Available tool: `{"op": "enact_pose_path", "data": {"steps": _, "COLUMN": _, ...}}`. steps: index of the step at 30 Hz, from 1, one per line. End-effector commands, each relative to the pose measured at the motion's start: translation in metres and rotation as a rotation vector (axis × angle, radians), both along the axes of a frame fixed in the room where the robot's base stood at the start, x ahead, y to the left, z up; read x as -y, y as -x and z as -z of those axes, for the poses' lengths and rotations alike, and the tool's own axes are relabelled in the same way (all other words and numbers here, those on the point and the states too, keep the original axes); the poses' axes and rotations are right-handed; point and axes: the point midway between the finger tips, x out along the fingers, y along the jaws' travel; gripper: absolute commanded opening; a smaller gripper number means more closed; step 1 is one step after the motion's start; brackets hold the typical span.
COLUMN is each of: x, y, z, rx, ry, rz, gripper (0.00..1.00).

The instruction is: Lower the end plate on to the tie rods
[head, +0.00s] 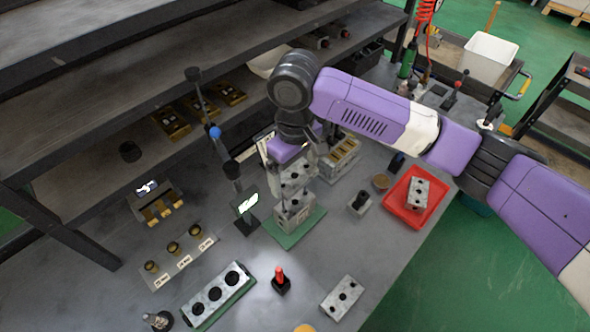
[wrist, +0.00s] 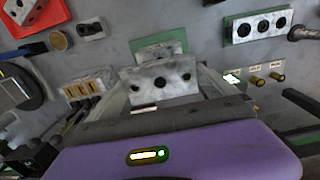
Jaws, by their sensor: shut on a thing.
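The end plate (head: 297,178) is a grey metal block with dark holes. My gripper (head: 296,160) is shut on it and holds it upright over the valve stack (head: 293,212), which stands on a green mat (head: 290,238). In the wrist view the plate (wrist: 160,80) sits between the two fingers of my gripper (wrist: 168,88), its holed face showing. The tie rods are too small or hidden to make out, so I cannot tell whether the plate touches them.
A dark post with a small screen (head: 246,204) stands close left of the stack. A slotted block (head: 342,158) is behind right. A red tray (head: 398,212) holds a grey block. A holed block (head: 342,298) and a black-holed manifold (head: 216,294) lie in front. Shelves (head: 130,95) overhang the back left.

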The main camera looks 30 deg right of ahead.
Motion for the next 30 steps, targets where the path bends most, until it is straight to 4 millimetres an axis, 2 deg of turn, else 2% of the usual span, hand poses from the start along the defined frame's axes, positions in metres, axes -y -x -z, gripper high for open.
{"op": "enact_pose_path", "data": {"steps": 30, "x": 0.000, "y": 0.000, "z": 0.023, "rx": 0.000, "ry": -0.001, "rz": 0.000, "gripper": 0.41}}
